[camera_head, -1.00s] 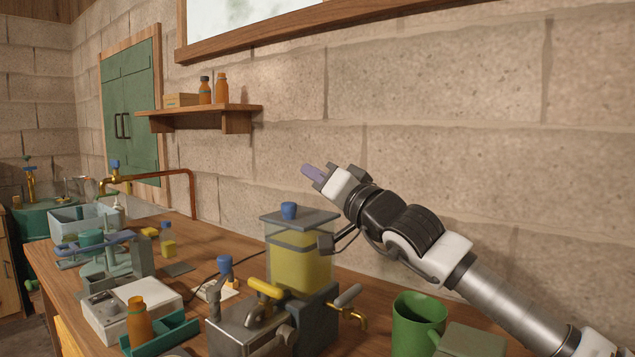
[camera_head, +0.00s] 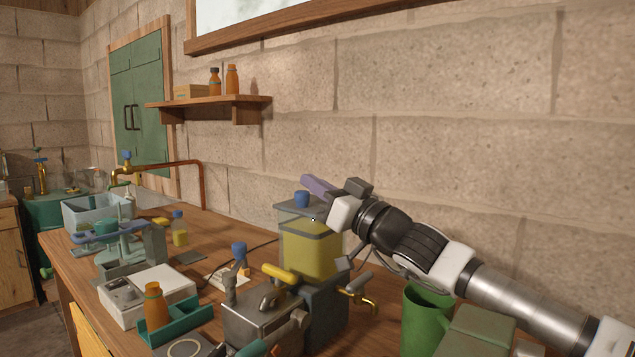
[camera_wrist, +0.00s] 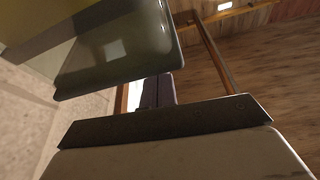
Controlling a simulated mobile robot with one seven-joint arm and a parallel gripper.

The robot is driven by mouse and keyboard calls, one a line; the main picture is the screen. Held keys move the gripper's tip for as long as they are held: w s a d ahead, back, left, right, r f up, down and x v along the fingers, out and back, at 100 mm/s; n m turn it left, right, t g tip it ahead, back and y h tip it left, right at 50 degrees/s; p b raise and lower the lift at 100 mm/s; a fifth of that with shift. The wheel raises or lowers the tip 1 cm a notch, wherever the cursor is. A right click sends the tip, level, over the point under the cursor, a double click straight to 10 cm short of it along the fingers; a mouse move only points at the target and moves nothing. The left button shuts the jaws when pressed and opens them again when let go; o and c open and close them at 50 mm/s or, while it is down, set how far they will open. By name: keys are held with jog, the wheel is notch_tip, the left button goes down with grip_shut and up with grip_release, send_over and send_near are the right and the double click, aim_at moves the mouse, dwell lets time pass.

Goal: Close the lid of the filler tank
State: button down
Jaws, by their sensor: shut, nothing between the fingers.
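The filler tank (camera_head: 312,256) is a clear box of yellow liquid on the bench, standing on a dark grey machine. Contact cannot be told. In the wrist view, the shut fingers (camera_wrist: 157,90) point past a translucent dark panel beside the yellow tank.
A yellow-handled valve (camera_head: 281,272) and a brass tap (camera_head: 362,300) are near the tank's front. A blue-topped part (camera_head: 239,250) stands left of the tank. The block wall is close behind.

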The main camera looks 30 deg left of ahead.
jog(key=shift+s+f+b, duration=0.2)
jog(key=shift+f+b, duration=0.3)
jog(key=shift+b, duration=0.15)
jog(key=shift+s+a+r, duration=0.1)
jog(key=shift+r, duration=0.25)
notch_tip(320, 180, up, 3)
jog(key=shift+s+f, duration=0.1)
jog(key=shift+s, duration=0.05)
jog(key=w+v, duration=0.1)
jog(key=v, duration=0.8)
jog(key=shift+s+d+b, duration=0.2)
jog(key=shift+d+b, duration=0.25)
jog(key=shift+d, duration=0.1)
